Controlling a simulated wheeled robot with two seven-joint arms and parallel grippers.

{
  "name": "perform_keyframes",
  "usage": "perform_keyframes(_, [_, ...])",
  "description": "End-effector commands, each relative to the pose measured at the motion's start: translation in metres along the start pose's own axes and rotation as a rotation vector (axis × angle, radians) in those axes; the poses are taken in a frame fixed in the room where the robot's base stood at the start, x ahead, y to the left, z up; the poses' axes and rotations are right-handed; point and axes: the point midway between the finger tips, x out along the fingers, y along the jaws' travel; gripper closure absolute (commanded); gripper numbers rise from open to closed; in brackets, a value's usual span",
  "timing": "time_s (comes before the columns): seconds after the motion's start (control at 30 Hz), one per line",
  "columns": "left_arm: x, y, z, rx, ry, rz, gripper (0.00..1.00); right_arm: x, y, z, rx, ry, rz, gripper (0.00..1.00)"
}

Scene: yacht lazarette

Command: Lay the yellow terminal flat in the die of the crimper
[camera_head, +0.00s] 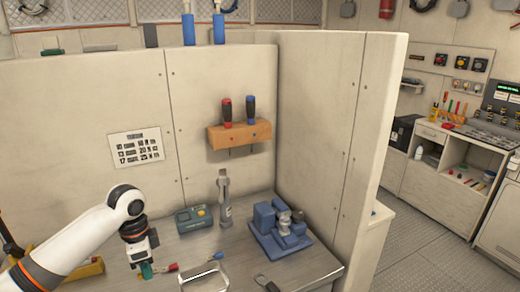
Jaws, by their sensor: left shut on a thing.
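My left gripper (147,266) points down over the left front of the workbench. It is shut on a small teal-green thing (147,271). I cannot tell which of these, if any, is the yellow terminal. A blue bench device with a metal middle (281,230), possibly the crimper, stands at the bench's right, well apart from my left gripper. Its die is too small to make out. My right gripper is not in view.
A grey-green box with a yellow part (194,218) and an upright grey tool (224,198) stand at the bench's back. A metal-framed tray (204,278) lies at the front. A wooden holder (240,135) with two screwdrivers hangs on the panel. A side panel (335,140) bounds the right.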

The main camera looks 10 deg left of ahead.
Motion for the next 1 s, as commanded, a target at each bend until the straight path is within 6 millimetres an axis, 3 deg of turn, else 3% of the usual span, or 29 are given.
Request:
perform_keyframes(0.17, [-0.002, -0.029, 0.014, -0.150, -0.005, 0.014, 1.00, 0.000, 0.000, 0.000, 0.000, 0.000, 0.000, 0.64])
perform_keyframes(0.4, [-0.004, -0.089, 0.031, -0.458, -0.022, 0.025, 1.00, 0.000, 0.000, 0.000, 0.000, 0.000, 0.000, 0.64])
perform_keyframes(0.7, [-0.005, -0.164, 0.036, -0.814, -0.037, 0.010, 1.00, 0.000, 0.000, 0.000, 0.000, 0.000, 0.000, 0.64])
perform_keyframes(1.0, [-0.005, -0.196, 0.032, -0.977, -0.039, -0.003, 1.00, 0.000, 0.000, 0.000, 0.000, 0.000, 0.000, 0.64])
